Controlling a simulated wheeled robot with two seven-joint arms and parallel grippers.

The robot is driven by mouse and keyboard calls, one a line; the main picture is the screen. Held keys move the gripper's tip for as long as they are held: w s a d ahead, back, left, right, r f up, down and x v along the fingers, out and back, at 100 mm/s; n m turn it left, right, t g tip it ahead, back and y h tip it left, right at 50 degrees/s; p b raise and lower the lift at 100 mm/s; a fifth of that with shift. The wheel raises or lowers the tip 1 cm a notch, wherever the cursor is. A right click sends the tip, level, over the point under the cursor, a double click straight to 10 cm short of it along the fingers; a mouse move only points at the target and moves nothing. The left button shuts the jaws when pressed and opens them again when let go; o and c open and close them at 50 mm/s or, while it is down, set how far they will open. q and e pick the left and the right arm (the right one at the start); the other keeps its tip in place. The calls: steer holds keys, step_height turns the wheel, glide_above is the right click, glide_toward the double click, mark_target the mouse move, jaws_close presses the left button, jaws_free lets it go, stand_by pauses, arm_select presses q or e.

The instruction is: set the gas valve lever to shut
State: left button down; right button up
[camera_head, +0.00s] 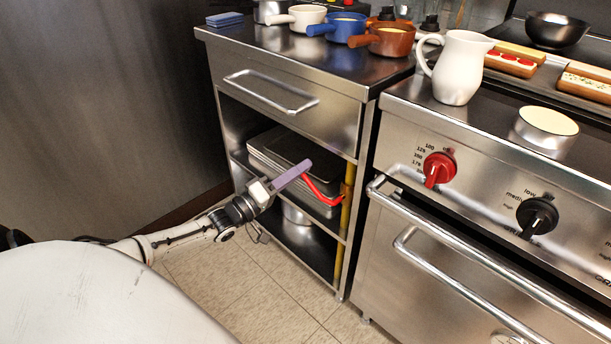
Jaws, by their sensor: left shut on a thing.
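The red gas valve lever (322,195) sticks out to the left from a yellow upright pipe (344,228) at the right side of the open shelf unit. The lever lies crosswise to the pipe, with a bend in it, and its free end is a little higher than its pivot. An orange-brown valve body (348,180) sits on the pipe. My left gripper (304,168), with purple fingers, is shut on the free end of the lever. The fingers hide that end. My right gripper is not in view.
Stacked metal trays (268,150) lie on the shelf just behind the lever. A steel drawer with a bar handle (270,95) is above. The stove (400,165), with its red knob (438,169) and long rail, stands close on the right. The floor in front is clear.

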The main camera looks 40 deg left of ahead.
arm_select(q)
step_height(320, 180, down, 6)
steer(key=a+n+y+b, duration=0.1)
steer(key=n+y+b, duration=0.1)
steer(key=n+b, duration=0.3)
steer(key=shift+a+f+n+t, duration=0.15)
steer(key=shift+a+n+t, duration=0.2)
steer(key=shift+n, duration=0.85)
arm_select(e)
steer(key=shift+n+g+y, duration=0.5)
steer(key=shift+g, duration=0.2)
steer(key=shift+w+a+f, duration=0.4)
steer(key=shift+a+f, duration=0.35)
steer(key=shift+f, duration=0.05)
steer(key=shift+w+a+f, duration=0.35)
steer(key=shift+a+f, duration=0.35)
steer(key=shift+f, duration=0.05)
arm_select(q)
steer(key=c, duration=1.8)
jaws_free()
steer(key=p+v, duration=0.2)
steer(key=v, duration=0.8)
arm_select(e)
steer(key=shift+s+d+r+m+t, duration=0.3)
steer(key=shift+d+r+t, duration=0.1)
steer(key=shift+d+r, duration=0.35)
